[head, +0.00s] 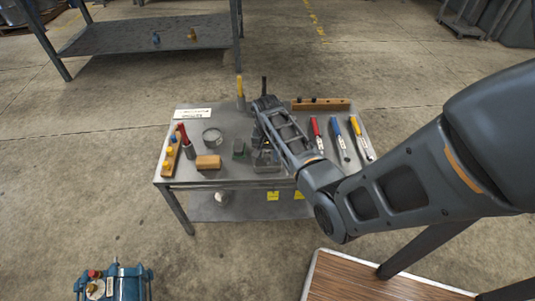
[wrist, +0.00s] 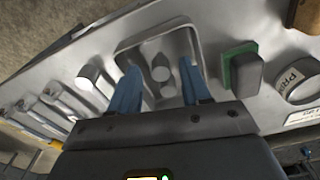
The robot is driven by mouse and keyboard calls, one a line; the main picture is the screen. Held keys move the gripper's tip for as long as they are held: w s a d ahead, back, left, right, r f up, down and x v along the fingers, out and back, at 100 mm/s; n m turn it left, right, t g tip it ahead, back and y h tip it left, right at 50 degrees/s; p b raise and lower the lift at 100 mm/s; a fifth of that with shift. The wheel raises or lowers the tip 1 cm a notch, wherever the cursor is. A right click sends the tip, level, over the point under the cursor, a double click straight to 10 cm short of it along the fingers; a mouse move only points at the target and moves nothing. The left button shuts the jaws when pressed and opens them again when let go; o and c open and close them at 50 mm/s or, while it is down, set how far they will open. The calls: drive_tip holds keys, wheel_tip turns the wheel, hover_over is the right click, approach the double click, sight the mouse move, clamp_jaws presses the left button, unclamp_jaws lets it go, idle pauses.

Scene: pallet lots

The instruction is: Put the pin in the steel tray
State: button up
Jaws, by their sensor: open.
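The steel tray (wrist: 196,35) is a square, rimmed grey tray in the wrist view; it also shows beside my forearm in the head view (head: 266,167). A small grey round-topped piece (wrist: 162,74), which looks like the pin, shows inside the tray outline between my fingers. My gripper (wrist: 160,65) is open, with one blue finger on each side of this piece. I cannot tell whether the fingers touch it. Another grey cylinder (wrist: 88,76) is just outside the tray, left in the wrist view. My arm hides that spot in the head view.
A green-based dark block (wrist: 240,68) and a round labelled ring (wrist: 295,82) are to the tray's right in the wrist view. Tools with coloured handles (head: 337,130) lie at the bench's right. A wooden block (head: 208,162) and a rack (head: 171,158) stand at its left.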

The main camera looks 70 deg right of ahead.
wheel_tip(320, 180, up, 12)
drive_tip(key=f+p, duration=0.1)
drive_tip(key=p, duration=0.1)
drive_tip(key=s+a+f+n+t+h, duration=0.15)
drive_tip(key=a+f+n, duration=0.35)
drive_tip(key=a, duration=0.7)
drive_tip(key=s+a+n+t, duration=0.3)
drive_tip(key=s+a+t, duration=0.2)
drive_tip(key=a, duration=0.7)
drive_tip(key=s+a+r+n+t, duration=0.2)
drive_tip(key=s+a+r, duration=0.2)
drive_tip(key=r, duration=0.4)
drive_tip(key=s+a+r+n+t+y, duration=0.1)
drive_tip(key=s+a+r+n+t, duration=0.2)
drive_tip(key=r, duration=0.6)
drive_tip(key=s+a+r+n+t+y, duration=0.1)
drive_tip(key=s+a+r+n+t, duration=0.1)
drive_tip(key=s+a+r, duration=0.3)
wheel_tip(320, 180, up, 4)
drive_tip(key=s+t, duration=0.1)
drive_tip(key=s, duration=0.1)
drive_tip(key=shift+s+a+f+n, duration=0.15)
drive_tip(key=shift+s+a+n, duration=0.15)
drive_tip(key=shift+n, duration=0.1)
